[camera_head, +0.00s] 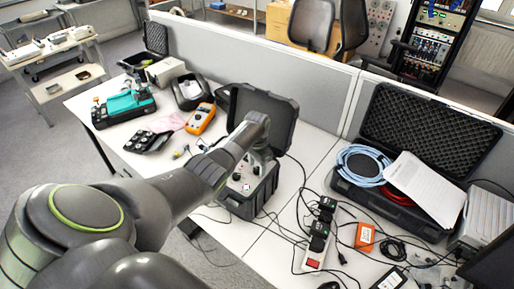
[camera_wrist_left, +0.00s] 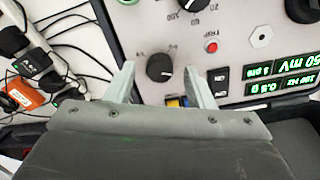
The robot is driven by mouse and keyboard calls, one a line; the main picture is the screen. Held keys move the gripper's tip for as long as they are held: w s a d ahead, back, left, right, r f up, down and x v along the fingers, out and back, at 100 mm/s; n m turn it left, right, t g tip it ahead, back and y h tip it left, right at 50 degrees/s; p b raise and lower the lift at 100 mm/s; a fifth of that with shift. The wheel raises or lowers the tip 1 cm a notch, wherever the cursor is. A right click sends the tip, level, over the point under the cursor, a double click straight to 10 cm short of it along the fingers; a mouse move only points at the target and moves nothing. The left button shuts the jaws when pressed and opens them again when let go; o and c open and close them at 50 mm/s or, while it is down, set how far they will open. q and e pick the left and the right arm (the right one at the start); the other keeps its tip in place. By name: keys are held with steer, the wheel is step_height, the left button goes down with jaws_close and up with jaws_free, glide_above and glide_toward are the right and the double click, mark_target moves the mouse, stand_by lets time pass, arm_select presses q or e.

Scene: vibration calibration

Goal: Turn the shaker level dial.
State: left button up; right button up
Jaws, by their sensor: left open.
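The shaker unit is a black case with an open lid (camera_head: 262,108) and a light panel, standing on the white desk in the head view. In the left wrist view its panel (camera_wrist_left: 235,28) fills the upper right, seen upside down. A round black dial (camera_wrist_left: 160,68) with a white pointer line lies between the fingertips of my left gripper (camera_wrist_left: 159,72). The gripper is open, one finger on each side of the dial, with visible gaps. A second dial (camera_wrist_left: 187,4) with a number scale is cut by the top edge. I cannot read which dial is labelled level.
The panel also has a red button (camera_wrist_left: 211,47), a rocker switch and green lit displays (camera_wrist_left: 290,80). An orange multimeter (camera_head: 200,118) stands left of the case. Cables, a power strip (camera_head: 318,240) and an open foam-lined case (camera_head: 428,130) are to the right.

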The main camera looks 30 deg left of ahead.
mark_target(257, 169)
arm_select(q)
step_height(257, 169, up, 17)
steer(key=b, duration=0.2)
steer(key=shift+f, duration=0.15)
stand_by(0.5)
